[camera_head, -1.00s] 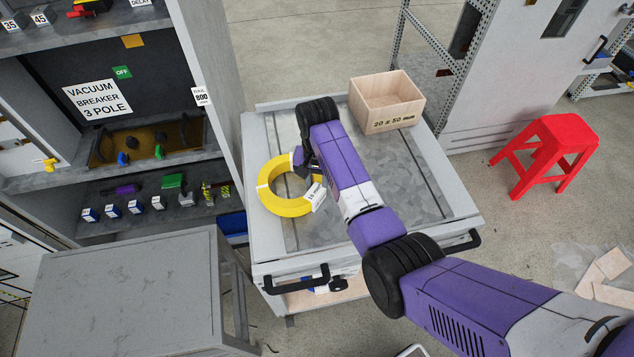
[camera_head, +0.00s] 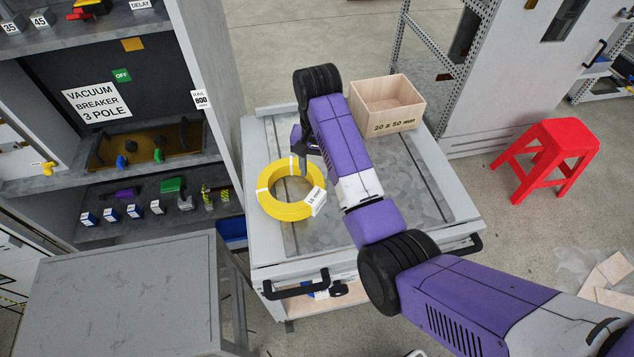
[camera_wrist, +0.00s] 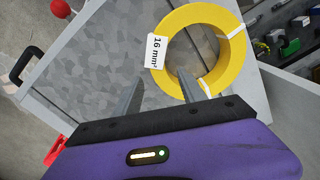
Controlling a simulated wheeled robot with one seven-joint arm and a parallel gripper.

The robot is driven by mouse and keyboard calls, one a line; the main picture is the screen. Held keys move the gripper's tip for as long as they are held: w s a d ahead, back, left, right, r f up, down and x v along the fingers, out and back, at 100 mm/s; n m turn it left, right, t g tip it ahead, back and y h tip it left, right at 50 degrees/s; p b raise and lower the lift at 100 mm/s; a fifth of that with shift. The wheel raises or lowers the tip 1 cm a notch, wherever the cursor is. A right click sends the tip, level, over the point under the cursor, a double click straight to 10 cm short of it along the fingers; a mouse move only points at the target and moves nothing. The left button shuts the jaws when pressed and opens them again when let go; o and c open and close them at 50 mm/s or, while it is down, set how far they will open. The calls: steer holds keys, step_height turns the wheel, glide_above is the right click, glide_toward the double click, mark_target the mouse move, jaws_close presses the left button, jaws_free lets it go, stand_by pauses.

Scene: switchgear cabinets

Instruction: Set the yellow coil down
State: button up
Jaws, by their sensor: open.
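The yellow coil (camera_head: 265,198) lies flat on the grey metal top of the trolley (camera_head: 335,218), toward its left side. It has white ties and a white "16 mm²" tag. In the wrist view the coil (camera_wrist: 238,50) lies beyond my fingers, with its tag toward the left. My gripper (camera_wrist: 157,92) is open and empty, its two fingers apart. In the head view my gripper (camera_head: 301,142) is above the coil's upper right edge, partly hidden by my arm. No finger closes on the coil.
A wooden box (camera_head: 388,103) marked "20 x 50 mm" stands at the trolley's back right. An open switchgear cabinet (camera_head: 205,80) rises close on the left. A grey table (camera_head: 125,295) is at the front left. A red stool (camera_head: 550,150) stands right. The trolley's middle is bare.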

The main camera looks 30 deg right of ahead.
steer(key=shift+r+p, duration=1)
steer(key=shift+r, duration=1.05)
